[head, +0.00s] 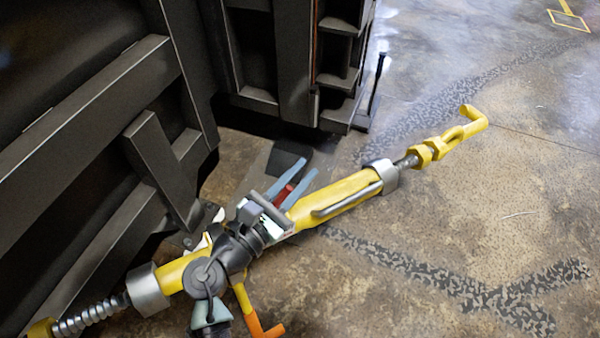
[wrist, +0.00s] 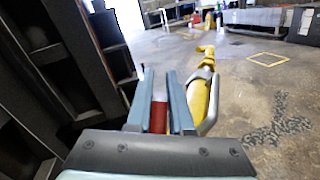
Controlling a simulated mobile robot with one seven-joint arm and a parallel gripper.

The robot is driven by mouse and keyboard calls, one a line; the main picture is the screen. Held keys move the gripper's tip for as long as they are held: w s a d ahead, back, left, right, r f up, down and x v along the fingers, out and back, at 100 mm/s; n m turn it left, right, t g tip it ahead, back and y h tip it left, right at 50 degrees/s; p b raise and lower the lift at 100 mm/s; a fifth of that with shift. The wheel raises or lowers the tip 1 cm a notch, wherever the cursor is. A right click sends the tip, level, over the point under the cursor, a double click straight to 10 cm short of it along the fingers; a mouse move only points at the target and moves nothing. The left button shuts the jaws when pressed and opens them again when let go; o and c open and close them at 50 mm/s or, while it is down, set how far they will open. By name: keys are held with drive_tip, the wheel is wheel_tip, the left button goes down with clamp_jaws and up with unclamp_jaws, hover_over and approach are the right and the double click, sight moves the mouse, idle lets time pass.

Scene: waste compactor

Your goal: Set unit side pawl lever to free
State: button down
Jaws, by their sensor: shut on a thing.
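A yellow ratchet turnbuckle (head: 345,192) runs diagonally beside the dark unit, with a hook at its far right end and a threaded rod at its lower left. It also shows in the wrist view (wrist: 199,98). My gripper (head: 307,168) is at its middle, its blue-grey fingers pointing up and right. In the wrist view my gripper (wrist: 161,72) is shut on a small red piece (wrist: 158,118), apparently the pawl lever; its red also shows in the head view (head: 285,192). My wrist hides the ratchet body and the lever's base. An orange-tipped handle (head: 262,328) hangs below.
The dark metal unit (head: 85,110) with ribs and a brace fills the left. A black upright rod (head: 377,85) stands by its corner. The concrete floor (head: 480,190) to the right is open, with worn dark strips and a yellow square marking (head: 568,20).

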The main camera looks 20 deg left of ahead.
drive_tip(key=shift+f, duration=0.1)
drive_tip(key=shift+s+a+r+n+t+b, duration=0.3)
drive_tip(key=shift+t+b, duration=0.4)
drive_tip(key=shift+b, duration=0.3)
drive_tip(key=s+a+r+n+t+b, duration=0.1)
drive_tip(key=b, duration=0.1)
drive_tip(key=s+r+n+t+b, duration=0.1)
drive_tip(key=t+b, duration=0.1)
drive_tip(key=shift+s+a+t+b, duration=0.1)
drive_tip(key=shift+a+t+b, duration=0.2)
drive_tip(key=shift+a, duration=0.05)
drive_tip(key=shift+s+a+r, duration=0.1)
drive_tip(key=shift+s+r, duration=0.05)
drive_tip(key=shift+r, duration=0.1)
drive_tip(key=c, duration=0.8)
unclamp_jaws()
